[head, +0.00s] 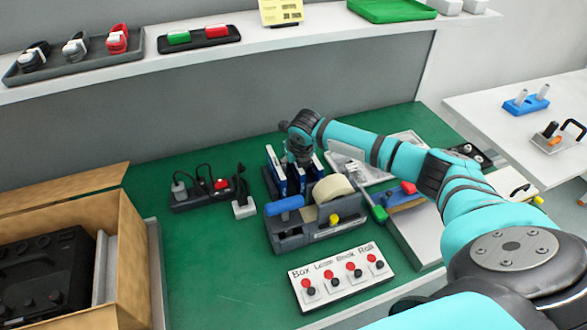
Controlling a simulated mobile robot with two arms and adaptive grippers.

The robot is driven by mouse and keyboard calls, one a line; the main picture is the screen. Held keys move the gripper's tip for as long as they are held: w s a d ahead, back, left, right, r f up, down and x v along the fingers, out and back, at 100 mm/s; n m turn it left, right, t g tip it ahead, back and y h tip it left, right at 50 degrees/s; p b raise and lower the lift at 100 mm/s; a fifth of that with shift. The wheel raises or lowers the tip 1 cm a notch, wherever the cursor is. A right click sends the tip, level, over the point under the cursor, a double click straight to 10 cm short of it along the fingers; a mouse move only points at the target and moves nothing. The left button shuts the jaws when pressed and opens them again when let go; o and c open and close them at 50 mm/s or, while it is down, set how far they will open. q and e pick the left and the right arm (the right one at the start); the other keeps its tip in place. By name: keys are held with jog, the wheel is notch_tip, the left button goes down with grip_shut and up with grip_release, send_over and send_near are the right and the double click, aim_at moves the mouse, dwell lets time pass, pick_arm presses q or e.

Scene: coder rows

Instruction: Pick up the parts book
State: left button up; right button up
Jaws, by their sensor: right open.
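My right gripper (299,150) reaches in from the right on a teal arm and hangs over a dark rack (270,186) on the green mat. Several thin upright pieces with blue and white faces (277,170) stand in this rack, right under and beside the gripper. The parts book may be one of them, but I cannot read any cover. The gripper is dark and seen from behind; its fingertips are partly hidden among the upright pieces, and I cannot tell whether they touch. My left gripper is not in view.
A tape dispenser (290,238) stands just in front of the rack. A white panel with labelled buttons (340,276) lies nearer. An open cardboard box (132,262) is at the left. A shelf (250,46) crosses behind.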

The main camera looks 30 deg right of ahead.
jog(key=shift+f, duration=0.1)
grip_shut()
dwell(0.3)
